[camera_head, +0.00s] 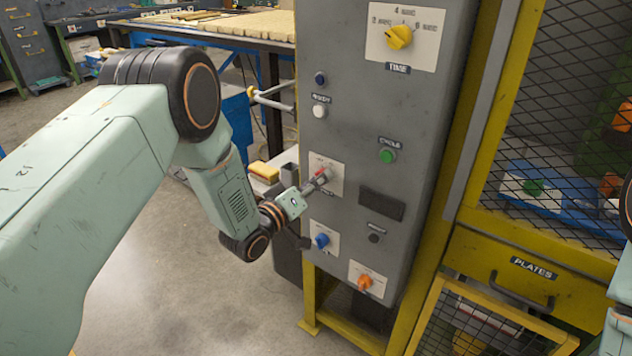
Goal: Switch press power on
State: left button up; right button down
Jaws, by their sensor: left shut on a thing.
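The press control panel (345,250) is a grey upright cabinet on a yellow frame. My left arm reaches in from the left, and my left gripper (320,181) is at a red-handled switch (321,171) on a white plate, left of the panel's middle. The gripper is shut on this switch, and its fingers cover part of it. The lettering on the plate is too small to read. Part of my right arm shows at the right edge, but its gripper is out of view.
The panel also carries a yellow TIME knob (399,37), a green CYCLE button (387,156), a blue knob (322,240) and an orange knob (365,282). A yellow mesh guard (560,100) stands at right, above a PLATES drawer (510,270). Floor (190,290) is clear below my left arm.

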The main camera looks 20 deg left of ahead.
pick_arm(q)
jog(key=shift+c, duration=0.9)
jog(key=shift+m, duration=0.3)
jog(key=m, duration=1.1)
jog(key=shift+m, duration=0.3)
jog(key=o, duration=1.2)
jog(key=shift+c, duration=0.2)
